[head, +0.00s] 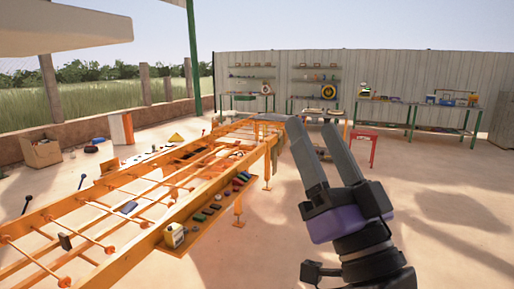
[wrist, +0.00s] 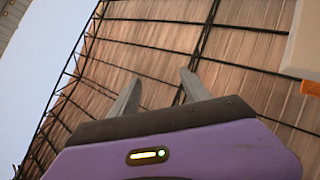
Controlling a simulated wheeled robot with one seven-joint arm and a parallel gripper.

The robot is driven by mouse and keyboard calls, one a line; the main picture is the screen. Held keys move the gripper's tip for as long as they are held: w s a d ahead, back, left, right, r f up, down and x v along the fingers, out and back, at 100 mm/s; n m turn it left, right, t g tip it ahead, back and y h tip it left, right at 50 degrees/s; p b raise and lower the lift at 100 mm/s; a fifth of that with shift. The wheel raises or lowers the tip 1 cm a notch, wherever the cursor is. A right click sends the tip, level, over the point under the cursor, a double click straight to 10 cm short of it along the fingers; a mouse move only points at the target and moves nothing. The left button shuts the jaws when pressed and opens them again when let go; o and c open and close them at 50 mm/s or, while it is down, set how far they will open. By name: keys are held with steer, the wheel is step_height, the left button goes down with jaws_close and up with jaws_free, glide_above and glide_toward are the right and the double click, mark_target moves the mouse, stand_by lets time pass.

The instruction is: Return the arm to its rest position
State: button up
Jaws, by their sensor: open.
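My gripper (head: 309,128) is in the right half of the head view, raised in front of the yard with its two dark grey fingers pointing up and away. The fingers are apart and nothing shows between them. In the wrist view my gripper (wrist: 159,85) has its purple body at the bottom and two grey fingers spread apart, with a roof of brown slats and dark bars beyond. The fingers touch nothing that I can see.
A long orange frame machine (head: 150,232) with rods runs along the left. Tools and a yellow-white container (head: 174,235) lie on its side shelf. The sandy floor (head: 450,210) at right is clear.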

steer(key=s+d+f+m+g+h, duration=0.1)
steer(key=s+d+f+h, duration=0.25)
steer(key=f, duration=0.45)
steer(key=s+d+f+h, duration=0.2)
steer(key=s+f, duration=0.3)
steer(key=f, duration=0.3)
steer(key=s+d+f+m+g+h, duration=0.1)
steer(key=s+d+f+h, duration=0.25)
steer(key=f, duration=0.45)
steer(key=s+d+f+g, duration=0.1)
steer(key=s+f+g, duration=0.3)
steer(key=s+f, duration=0.5)
steer(key=s+d+f+n+g, duration=0.1)
steer(key=s+f+g, duration=0.2)
steer(key=s+f, duration=0.5)
steer(key=s, duration=0.6)
steer(key=shift+s+d+f+g, duration=0.35)
steer(key=shift+s+d+g, duration=0.05)
